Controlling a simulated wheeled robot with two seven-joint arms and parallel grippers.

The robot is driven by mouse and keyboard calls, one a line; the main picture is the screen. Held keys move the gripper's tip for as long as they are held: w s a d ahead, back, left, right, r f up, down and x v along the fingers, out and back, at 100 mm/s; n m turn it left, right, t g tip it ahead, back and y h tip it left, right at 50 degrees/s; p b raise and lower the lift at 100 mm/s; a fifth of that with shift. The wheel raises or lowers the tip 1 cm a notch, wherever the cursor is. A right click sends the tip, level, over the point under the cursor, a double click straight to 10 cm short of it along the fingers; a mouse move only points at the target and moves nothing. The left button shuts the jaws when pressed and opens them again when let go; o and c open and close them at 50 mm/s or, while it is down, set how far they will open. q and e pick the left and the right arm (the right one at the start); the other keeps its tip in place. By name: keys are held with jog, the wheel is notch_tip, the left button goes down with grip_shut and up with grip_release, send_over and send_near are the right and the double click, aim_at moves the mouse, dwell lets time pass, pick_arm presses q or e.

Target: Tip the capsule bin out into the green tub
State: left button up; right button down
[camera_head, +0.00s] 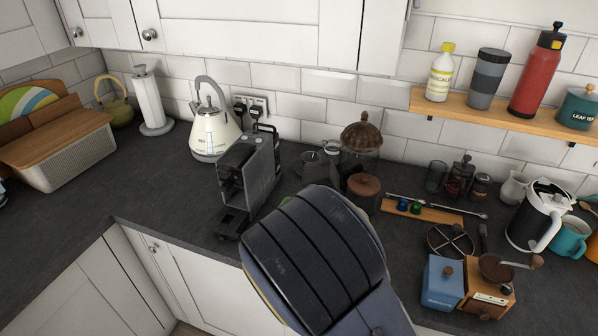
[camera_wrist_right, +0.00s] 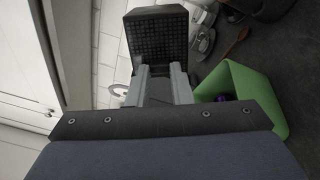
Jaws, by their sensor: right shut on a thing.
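My right gripper (camera_wrist_right: 158,76) shows in the right wrist view, its two grey fingers shut on the black capsule bin (camera_wrist_right: 158,38). The bin is held up, with a dark gridded face toward the camera; I cannot tell which way its opening points. The green tub (camera_wrist_right: 268,88) is to the right of the fingers in that view, with a small purple thing (camera_wrist_right: 228,99) at its inside, partly hidden by my gripper body. In the head view, my arm covers the lower middle, and the tub, bin and both grippers are not seen.
The coffee machine (camera_head: 247,174) stands left of my arm, near a kettle (camera_head: 212,128).

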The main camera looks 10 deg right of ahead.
notch_tip(320, 180, up, 12)
jog(key=s+a+m+g+h+b, duration=0.1)
jog(key=m+h, duration=0.1)
jog(key=m, duration=1.1)
jog(key=s+a+m+g+h+b, duration=0.1)
jog(key=m, duration=1.2)
jog(key=shift+s+a+h, duration=0.15)
jog(key=shift+a+h, duration=0.2)
jog(key=shift+h, duration=0.05)
